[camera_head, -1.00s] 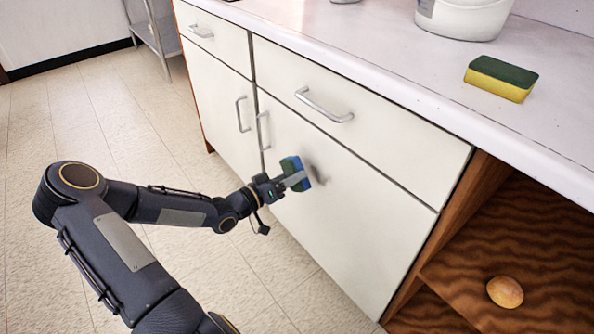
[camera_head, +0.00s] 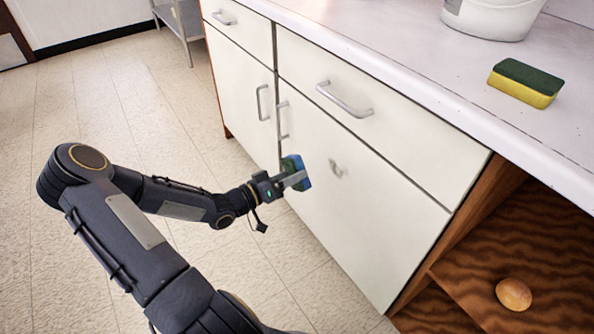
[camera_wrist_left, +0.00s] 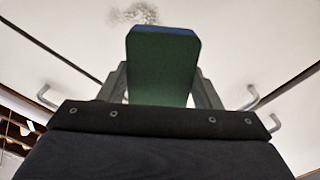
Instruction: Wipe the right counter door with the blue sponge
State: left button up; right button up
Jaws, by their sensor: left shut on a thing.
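My left gripper (camera_head: 291,181) is shut on the blue sponge (camera_head: 293,165), which has a green face. The sponge is in front of the right counter door (camera_head: 365,220), left of a grey smudge (camera_head: 336,169) on that white door. I cannot tell whether it touches the door. In the left wrist view the sponge (camera_wrist_left: 163,65) stands between the fingers, green side facing the camera with a blue edge on top. The smudge (camera_wrist_left: 136,13) shows there beyond its upper left. My right gripper is not in view.
The right door's handle (camera_head: 283,119) and the drawer handle (camera_head: 345,101) stick out. A green and yellow sponge (camera_head: 526,83) and a white bucket (camera_head: 490,17) are on the countertop. An open wooden shelf at right holds a round tan object (camera_head: 514,294). The floor at left is clear.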

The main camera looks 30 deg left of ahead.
aim_at(327, 158)
pick_arm(q)
jog(key=shift+s, duration=0.2)
jog(key=shift+w, duration=0.15)
dwell(0.3)
jog(key=shift+b+x, duration=0.65)
jog(key=shift+x, duration=2.75)
jog(key=shift+x, duration=1.05)
